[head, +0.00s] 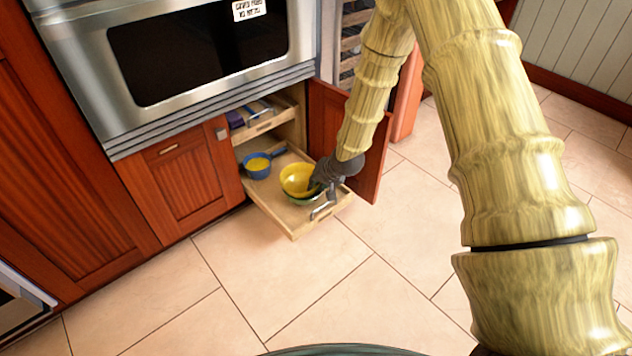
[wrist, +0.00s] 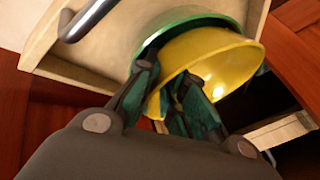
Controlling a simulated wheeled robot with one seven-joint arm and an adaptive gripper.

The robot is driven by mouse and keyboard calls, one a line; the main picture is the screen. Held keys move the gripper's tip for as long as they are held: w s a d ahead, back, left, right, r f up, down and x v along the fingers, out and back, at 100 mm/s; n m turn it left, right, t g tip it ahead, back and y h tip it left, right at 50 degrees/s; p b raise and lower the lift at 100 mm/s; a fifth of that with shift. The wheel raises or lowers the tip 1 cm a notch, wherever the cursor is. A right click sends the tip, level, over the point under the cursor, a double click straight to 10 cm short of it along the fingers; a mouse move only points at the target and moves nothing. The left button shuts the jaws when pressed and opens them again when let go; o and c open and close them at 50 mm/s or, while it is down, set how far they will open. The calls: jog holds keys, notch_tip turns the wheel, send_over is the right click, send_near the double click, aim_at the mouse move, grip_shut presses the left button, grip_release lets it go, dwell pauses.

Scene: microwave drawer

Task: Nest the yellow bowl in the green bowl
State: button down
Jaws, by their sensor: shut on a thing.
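The yellow bowl (head: 296,178) is over the green bowl (head: 303,198) at the front of the pulled-out lower drawer. In the wrist view the yellow bowl (wrist: 215,68) is tilted and partly overlaps the green bowl (wrist: 195,22), whose rim shows beyond it. My gripper (head: 318,180) is at the right side of the yellow bowl. In the wrist view my gripper (wrist: 172,95) is shut on the yellow bowl's wall. I cannot tell whether the two bowls touch.
A blue pan (head: 257,172) with something yellow in it sits farther back in the wooden drawer (head: 288,222). A silver handle (head: 323,209) is at the drawer front. An open cabinet door (head: 372,165) stands right of the drawer. An upper drawer (head: 268,122) holds a purple box.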

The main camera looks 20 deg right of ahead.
jog(key=c, duration=1.4)
grip_release()
jog(key=shift+c, duration=0.2)
jog(key=shift+o, duration=0.5)
jog(key=shift+s, duration=0.1)
jog(key=shift+o, duration=1.1)
jog(key=shift+r, duration=0.15)
jog(key=shift+r+p, duration=3.9)
jog(key=shift+p, duration=0.15)
